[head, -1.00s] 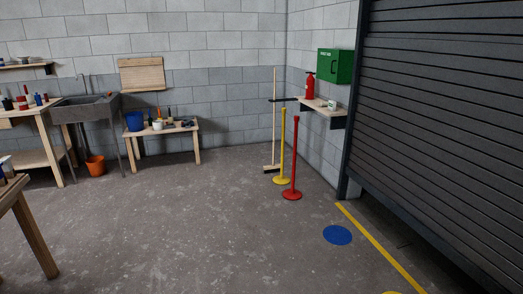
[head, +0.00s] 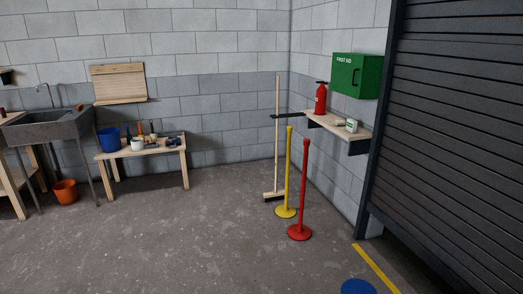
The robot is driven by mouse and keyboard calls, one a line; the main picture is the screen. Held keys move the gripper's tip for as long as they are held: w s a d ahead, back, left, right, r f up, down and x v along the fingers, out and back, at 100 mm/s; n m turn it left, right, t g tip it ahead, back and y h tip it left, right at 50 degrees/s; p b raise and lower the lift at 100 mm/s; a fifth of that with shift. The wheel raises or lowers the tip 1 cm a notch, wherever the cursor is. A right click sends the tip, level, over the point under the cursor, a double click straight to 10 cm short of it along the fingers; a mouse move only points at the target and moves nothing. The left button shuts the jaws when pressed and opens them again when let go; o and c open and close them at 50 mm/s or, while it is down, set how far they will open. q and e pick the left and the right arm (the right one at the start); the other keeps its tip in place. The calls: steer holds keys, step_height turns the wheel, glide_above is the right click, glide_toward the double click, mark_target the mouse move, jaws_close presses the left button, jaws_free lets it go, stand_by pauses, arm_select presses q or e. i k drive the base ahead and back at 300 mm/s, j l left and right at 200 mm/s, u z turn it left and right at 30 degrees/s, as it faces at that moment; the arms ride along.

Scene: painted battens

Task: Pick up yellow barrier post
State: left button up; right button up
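The yellow barrier post (head: 288,170) stands upright on its round yellow base on the concrete floor, near the back right corner. A red barrier post (head: 303,188) stands upright just in front and to the right of it, with a round red base. The yellow post is fully visible apart from a small part of its base that may be covered by the red one. Neither of my grippers shows in the head view.
A wooden broom (head: 277,135) leans upright behind the posts. A wall shelf (head: 345,128) with a red extinguisher (head: 320,99) juts out at right. A low wooden bench (head: 186,163) stands left.

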mark_target(285, 211)
steer(key=i, duration=2.6)
steer(key=i+l+u, duration=0.1)
steer(key=i, duration=1.2)
steer(key=i+l+u, duration=0.1)
steer(key=i+u, duration=0.2)
steer(key=i, duration=0.1)
